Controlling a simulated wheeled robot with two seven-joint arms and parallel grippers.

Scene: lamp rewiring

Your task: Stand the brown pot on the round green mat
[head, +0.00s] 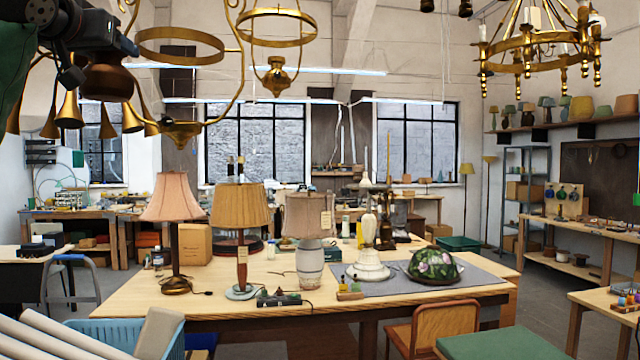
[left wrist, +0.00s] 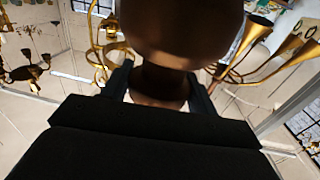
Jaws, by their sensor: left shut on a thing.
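The brown pot (head: 108,83) hangs at the upper left of the head view, high above the floor and clear of any table. My left gripper (head: 97,60) is shut on it. In the left wrist view the brown pot (left wrist: 180,28) fills the top middle, with its narrower neck between the dark fingers (left wrist: 158,88). I cannot make out a round green mat in either view. My right gripper is not in view.
Brass chandeliers (head: 180,130) hang close around the pot. A wooden table (head: 225,285) below bears several lamps, a grey mat (head: 465,277) and a domed floral shade (head: 435,265). A green-topped surface (head: 500,345) stands at the front right. A blue basket (head: 100,335) is at front left.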

